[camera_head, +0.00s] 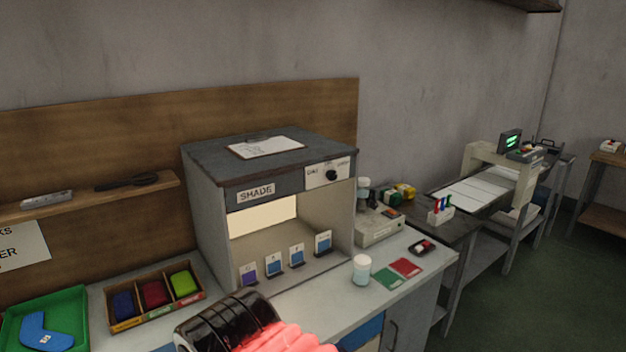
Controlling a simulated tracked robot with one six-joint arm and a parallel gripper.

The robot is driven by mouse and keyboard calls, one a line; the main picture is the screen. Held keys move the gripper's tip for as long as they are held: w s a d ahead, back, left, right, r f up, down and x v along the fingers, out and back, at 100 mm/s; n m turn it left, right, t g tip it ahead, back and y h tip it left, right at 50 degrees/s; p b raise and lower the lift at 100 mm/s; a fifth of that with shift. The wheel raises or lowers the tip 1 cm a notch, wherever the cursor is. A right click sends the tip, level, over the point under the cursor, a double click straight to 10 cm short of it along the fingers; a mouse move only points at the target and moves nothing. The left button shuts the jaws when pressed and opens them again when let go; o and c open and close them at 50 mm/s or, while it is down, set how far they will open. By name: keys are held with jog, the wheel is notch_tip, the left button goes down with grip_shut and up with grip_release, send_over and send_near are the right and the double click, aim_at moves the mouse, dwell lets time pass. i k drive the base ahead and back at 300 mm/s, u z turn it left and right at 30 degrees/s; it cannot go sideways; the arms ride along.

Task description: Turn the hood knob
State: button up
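The hood is a grey box (206,207) with a dark top, standing on the bench and marked "SHADE". Its front is open, with a pale lit panel (263,217) at the back. The hood knob (331,175) is a small round black dial on a white plate at the upper right of the hood's front. Small lettering sits on both sides of the knob; I cannot read its setting. A black and red part, which seems to be my arm, shows at the bottom edge. My gripper's fingers are not in view.
Several small cards (297,256) stand inside the hood. A white jar (361,270) and red and green swatches (405,267) lie on the bench to its right. A divided sock box (154,296) and green tray (75,302) are left. A clipboard (266,147) lies on top.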

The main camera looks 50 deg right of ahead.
aim_at(331, 175)
jog(key=u, duration=1.25)
jog(key=k, duration=1.5)
jog(key=z, duration=1.1)
jog(key=i, duration=0.55)
jog(key=u, duration=0.05)
